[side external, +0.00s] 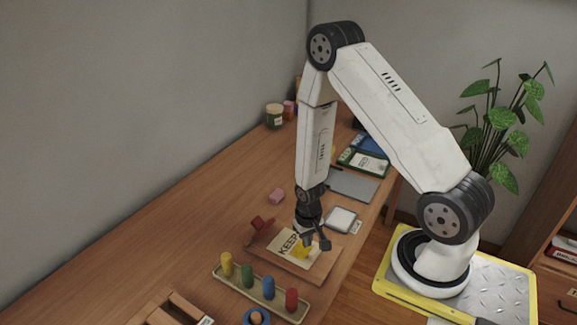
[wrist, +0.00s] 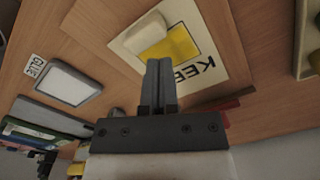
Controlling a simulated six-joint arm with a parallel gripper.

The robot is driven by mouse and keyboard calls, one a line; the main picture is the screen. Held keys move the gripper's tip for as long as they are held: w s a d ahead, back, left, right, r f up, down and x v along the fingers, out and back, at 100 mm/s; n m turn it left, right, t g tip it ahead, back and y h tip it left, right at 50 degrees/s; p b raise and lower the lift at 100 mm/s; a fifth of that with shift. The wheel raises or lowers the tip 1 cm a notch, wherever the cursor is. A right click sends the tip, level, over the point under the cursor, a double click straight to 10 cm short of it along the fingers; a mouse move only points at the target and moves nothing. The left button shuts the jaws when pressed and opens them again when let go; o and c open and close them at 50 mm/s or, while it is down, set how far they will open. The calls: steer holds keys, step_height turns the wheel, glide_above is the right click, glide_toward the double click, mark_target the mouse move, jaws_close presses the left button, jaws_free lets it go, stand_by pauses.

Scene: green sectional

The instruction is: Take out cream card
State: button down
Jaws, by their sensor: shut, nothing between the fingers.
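A cream card (side external: 283,241) printed "KEEP" lies on a flat wooden board (side external: 318,275). The card also shows in the wrist view (wrist: 229,45), with a yellow patch (wrist: 181,46) on it. A pale rounded block (wrist: 146,34) sits at the card's edge beside the yellow patch. My gripper (wrist: 160,64) is shut and empty, its fingers pointing at the card just by the pale block. In the side view my gripper (side external: 314,240) is over the card's right part and hides some of it. I cannot tell whether the fingertips touch the card.
A red object (side external: 262,224) sits at the board's back left. A tray (side external: 258,297) with several coloured pegs stands in front. A white pad (side external: 342,219) with a label is to the right, by the table edge.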

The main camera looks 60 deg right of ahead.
steer(key=shift+w+r, duration=0.2)
steer(key=shift+r, duration=2)
steer(key=shift+r, duration=0.1)
step_height(320, 180, up, 9)
steer(key=n+t, duration=0.1)
steer(key=n, duration=0.2)
glide_above(304, 252)
steer(key=a, duration=0.4)
steer(key=s+a+r+n+t, duration=0.1)
steer(key=a+r+n, duration=0.2)
steer(key=a+r, duration=0.2)
steer(key=shift+s+a+r+t, duration=0.3)
steer(key=shift+s+a+r, duration=0.1)
steer(key=shift+r, duration=1.05)
steer(key=c, duration=1.3)
jaws_free()
steer(key=o, duration=0.9)
steer(key=shift+c, duration=0.2)
